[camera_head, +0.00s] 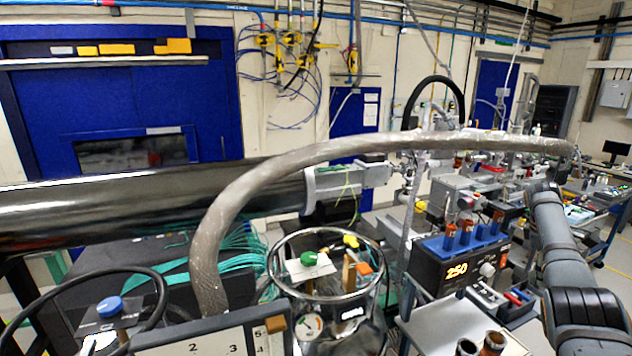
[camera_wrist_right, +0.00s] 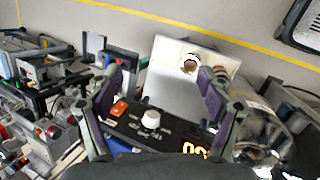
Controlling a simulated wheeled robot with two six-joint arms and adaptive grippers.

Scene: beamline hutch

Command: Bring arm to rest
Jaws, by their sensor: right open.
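My right arm (camera_head: 560,255) comes in at the lower right of the head view and reaches up and away along the right side. Its gripper cannot be made out in that view. In the right wrist view my right gripper (camera_wrist_right: 158,78) is open, its two fingers spread wide. Nothing is held between them. Beyond and below the fingers are a black control box with a white knob (camera_wrist_right: 150,118) and a white tray (camera_wrist_right: 185,95). My left arm and gripper are not in view.
The control box (camera_head: 452,275) shows 250 and carries a blue rack (camera_head: 462,240) of brown-capped vials. The white tray (camera_head: 440,325) has brown tubes (camera_head: 492,343) at its edge. A steel vessel (camera_head: 335,325) and a thick braided hose (camera_head: 330,152) stand left of it.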

